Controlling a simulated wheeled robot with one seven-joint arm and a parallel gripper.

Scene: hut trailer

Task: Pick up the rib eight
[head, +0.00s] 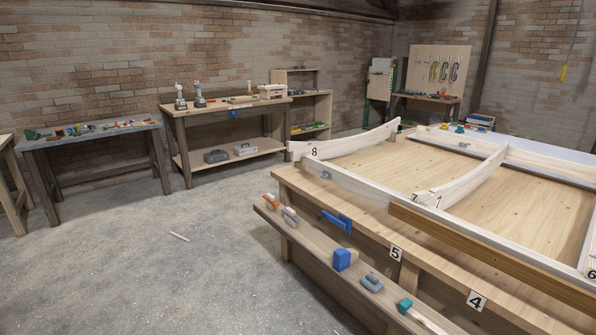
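Rib eight is a pale curved wooden rib (358,145) marked with an "8" at its near left end. It lies across the frame at the far left end of the large wooden table (289,183), with its left end jutting past the table's side. Its far end curves upward toward the back. A similar rib marked "7" (462,180) lies to its right on the same frame. My gripper does not show in the head view.
A lower shelf plank (325,262) with tools juts from the table's front. Workbenches (92,137) and (225,103) stand along the back wall.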

